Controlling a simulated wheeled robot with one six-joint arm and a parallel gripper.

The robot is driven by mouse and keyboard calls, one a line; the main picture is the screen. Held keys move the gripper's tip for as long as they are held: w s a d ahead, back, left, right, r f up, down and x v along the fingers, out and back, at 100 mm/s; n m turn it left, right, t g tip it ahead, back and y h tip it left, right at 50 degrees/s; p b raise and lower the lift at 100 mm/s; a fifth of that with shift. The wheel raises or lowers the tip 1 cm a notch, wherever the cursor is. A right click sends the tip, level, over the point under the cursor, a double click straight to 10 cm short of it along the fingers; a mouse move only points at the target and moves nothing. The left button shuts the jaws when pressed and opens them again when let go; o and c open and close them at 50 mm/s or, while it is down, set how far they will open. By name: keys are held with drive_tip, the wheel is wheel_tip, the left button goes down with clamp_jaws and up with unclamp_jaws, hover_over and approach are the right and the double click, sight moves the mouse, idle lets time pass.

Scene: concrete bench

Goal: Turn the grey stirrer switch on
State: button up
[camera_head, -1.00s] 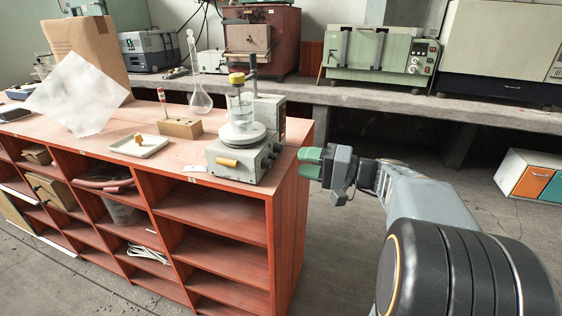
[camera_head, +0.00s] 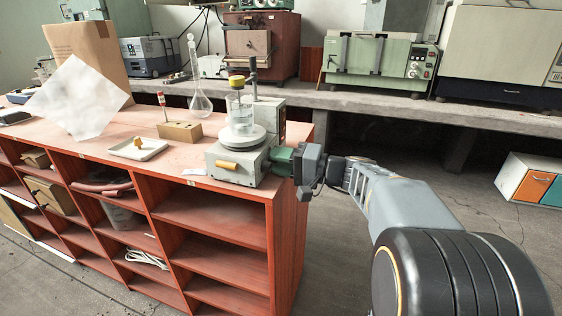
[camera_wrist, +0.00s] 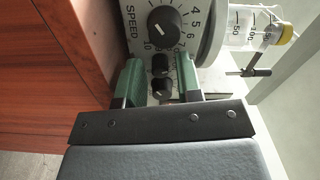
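The grey stirrer (camera_head: 222,158) stands on the right end of the red bench, with a beaker (camera_head: 239,118) on its round plate. In the head view my gripper (camera_head: 282,160) is at the stirrer's right side, partly hiding the panel.
A wooden block (camera_head: 180,132), a white tray (camera_head: 138,148) and a flask (camera_head: 199,100) stand left of the stirrer. Open floor lies right of the red shelving (camera_head: 290,235).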

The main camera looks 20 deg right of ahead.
clamp_jaws()
drive_tip(key=m+p, duration=0.2)
drive_tip(key=shift+r+m, duration=0.25)
drive_tip(key=shift+m, duration=0.05)
drive_tip(key=shift+f+m+p, duration=0.1)
drive_tip(key=shift+m+p, duration=0.6)
drive_tip(key=shift+m, duration=0.4)
drive_tip(key=shift+f+m, duration=0.15)
drive_tip(key=shift+m, duration=0.15)
drive_tip(key=shift+o, duration=1.1)
unclamp_jaws()
drive_tip(key=shift+d, duration=0.1)
